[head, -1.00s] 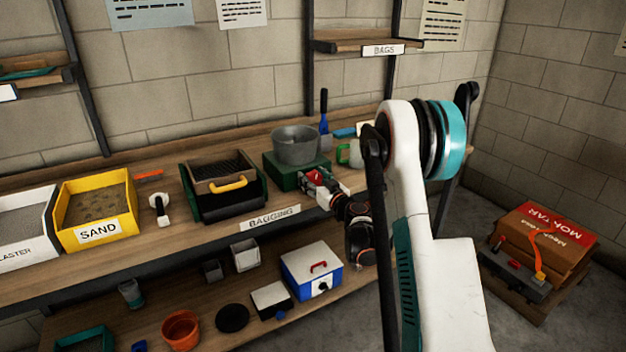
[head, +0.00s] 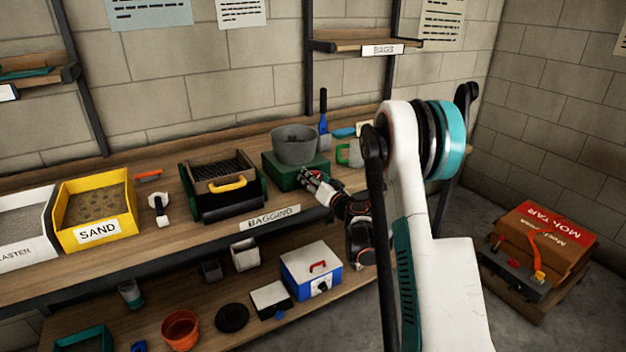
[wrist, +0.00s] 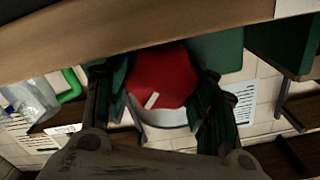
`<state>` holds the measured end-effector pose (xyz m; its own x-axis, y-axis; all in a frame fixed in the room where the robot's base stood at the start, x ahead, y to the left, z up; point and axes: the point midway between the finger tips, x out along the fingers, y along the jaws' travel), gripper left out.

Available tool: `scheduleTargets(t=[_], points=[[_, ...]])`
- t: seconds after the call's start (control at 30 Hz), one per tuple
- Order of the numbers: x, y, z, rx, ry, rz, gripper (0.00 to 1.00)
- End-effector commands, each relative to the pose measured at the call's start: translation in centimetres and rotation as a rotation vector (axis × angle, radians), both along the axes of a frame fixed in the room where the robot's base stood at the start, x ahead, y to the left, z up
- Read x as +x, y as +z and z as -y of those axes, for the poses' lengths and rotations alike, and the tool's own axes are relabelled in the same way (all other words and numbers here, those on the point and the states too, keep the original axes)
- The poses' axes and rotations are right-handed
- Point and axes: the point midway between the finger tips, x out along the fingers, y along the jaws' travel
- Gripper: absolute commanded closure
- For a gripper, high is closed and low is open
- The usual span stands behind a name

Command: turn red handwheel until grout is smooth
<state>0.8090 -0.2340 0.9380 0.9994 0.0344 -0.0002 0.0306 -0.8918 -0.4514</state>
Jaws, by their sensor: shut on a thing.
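The red handwheel (wrist: 165,72) fills the middle of the wrist view, with a pale mark near its lower edge. My gripper (wrist: 160,97) has a dark finger on each side of it and is shut on it. In the head view my gripper (head: 315,185) is at the front of the green base (head: 283,174) and hides most of the wheel. A grey pot (head: 294,148) stands upright on this base. The grout's surface cannot be made out inside the pot.
Left of the base is a dark green box with a yellow handle (head: 228,184). A blue-handled tool (head: 323,122) and a green-handled container (head: 352,155) stand behind and to the right. Below is a shelf with a blue-and-white box (head: 311,270).

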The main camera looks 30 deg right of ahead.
Motion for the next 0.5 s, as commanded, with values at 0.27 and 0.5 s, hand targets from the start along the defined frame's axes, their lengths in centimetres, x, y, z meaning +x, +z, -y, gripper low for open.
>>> scheduleTargets(t=[0.27, 0.5], points=[[0.01, 0.0, 0.11, 0.071, -0.001, -0.002, 0.72], [0.01, -0.01, 0.12, 0.078, -0.001, -0.002, 0.72]])
